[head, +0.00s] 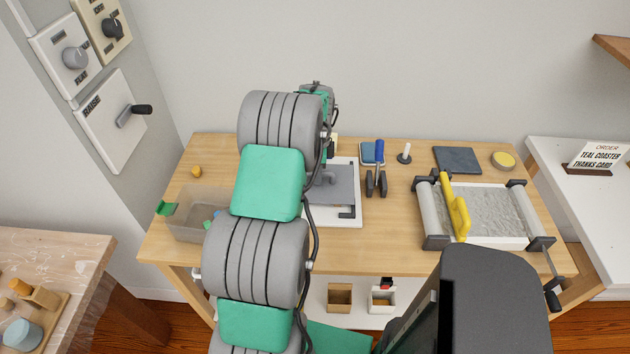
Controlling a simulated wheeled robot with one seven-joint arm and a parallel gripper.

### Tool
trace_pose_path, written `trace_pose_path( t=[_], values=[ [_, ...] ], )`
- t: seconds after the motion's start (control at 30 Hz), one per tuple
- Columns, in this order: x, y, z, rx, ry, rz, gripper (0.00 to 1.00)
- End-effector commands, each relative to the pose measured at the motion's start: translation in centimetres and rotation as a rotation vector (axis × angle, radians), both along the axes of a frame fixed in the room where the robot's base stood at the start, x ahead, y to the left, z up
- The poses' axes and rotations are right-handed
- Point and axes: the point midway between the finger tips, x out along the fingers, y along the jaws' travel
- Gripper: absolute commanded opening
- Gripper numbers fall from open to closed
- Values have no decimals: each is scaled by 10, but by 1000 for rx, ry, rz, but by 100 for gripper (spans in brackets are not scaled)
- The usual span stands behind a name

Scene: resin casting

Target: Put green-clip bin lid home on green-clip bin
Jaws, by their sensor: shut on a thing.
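The green-clip bin (184,228) is a see-through box at the left of the wooden table, with a green clip (166,208) at its left end. It looks open on top, with small green and blue pieces inside; my arm hides its right side. My gripper (330,152) shows only partly behind my arm, over the middle back of the table, and is shut. A grey flat panel with a raised handle (343,187), apparently the bin lid, is just below it, over a white board, right of the bin. The grip itself is hidden.
The white board (340,220) has a black corner piece. A blue-handled roller (377,170), dark slab (457,160), yellow tin (503,161) and grey-filled white frame (490,210) with a yellow tool (455,208) stand right. A small orange thing (196,171) lies behind the bin.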

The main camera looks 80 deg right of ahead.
Motion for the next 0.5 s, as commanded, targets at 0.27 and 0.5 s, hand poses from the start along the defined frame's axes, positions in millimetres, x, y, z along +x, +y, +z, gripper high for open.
trace_pose_path(
  t=[0.27,0.5],
  values=[
    [0,-1,18,-3,-1,0,0],
    [0,0,40,-1,0,0,0]
  ],
)
